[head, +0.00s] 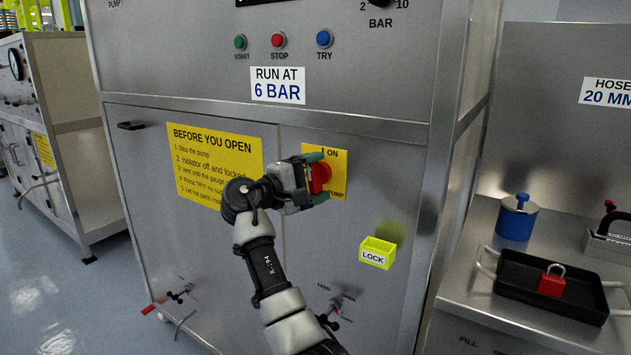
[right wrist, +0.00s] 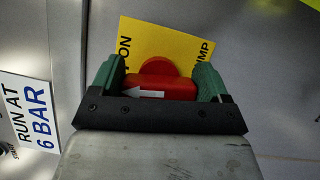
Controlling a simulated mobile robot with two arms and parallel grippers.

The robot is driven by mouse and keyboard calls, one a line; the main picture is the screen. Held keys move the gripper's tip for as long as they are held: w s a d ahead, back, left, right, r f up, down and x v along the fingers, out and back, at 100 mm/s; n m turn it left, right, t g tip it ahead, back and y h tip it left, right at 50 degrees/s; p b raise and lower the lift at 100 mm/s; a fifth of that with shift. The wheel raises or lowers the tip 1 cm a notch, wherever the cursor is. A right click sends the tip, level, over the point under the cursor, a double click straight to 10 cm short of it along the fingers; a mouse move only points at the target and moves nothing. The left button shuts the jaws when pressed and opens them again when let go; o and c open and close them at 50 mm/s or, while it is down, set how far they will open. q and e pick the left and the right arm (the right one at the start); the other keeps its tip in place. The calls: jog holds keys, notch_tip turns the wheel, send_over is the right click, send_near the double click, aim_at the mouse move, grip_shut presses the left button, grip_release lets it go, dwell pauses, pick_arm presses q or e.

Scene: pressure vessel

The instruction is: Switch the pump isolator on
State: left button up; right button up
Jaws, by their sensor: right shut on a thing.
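The pump isolator is a red handle (head: 321,175) on a yellow plate (head: 338,158) on the cabinet front. The plate reads "I ON" at its top and "PUMP" lower down; the rest is hidden. My right gripper (head: 316,178) is shut on the handle, one green finger above and one below. In the right wrist view the red handle (right wrist: 160,86) lies between both fingers of my right gripper (right wrist: 161,80). A white arrow on it points left, towards the "ON" side of the plate. My left gripper is not in view.
A yellow LOCK box (head: 376,255) is fixed right of and below the isolator. A black tray (head: 510,270) with a red padlock (head: 551,282) and a blue pot (head: 516,222) stand on the right bench. START, STOP and TRY buttons sit above. Valve handles are low on the cabinet.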

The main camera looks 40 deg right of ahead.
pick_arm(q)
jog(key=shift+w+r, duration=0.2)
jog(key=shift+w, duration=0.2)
pick_arm(e)
jog(key=shift+f+m+y, duration=0.15)
jog(key=shift+m+y, duration=0.25)
jog(key=shift+m, duration=0.4)
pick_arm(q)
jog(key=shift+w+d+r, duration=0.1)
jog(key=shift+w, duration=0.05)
pick_arm(e)
jog(key=o, duration=0.9)
jog(key=shift+a, duration=0.1)
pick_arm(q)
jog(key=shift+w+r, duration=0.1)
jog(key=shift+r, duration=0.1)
pick_arm(e)
jog(key=a, duration=1)
jog(key=shift+a, duration=0.35)
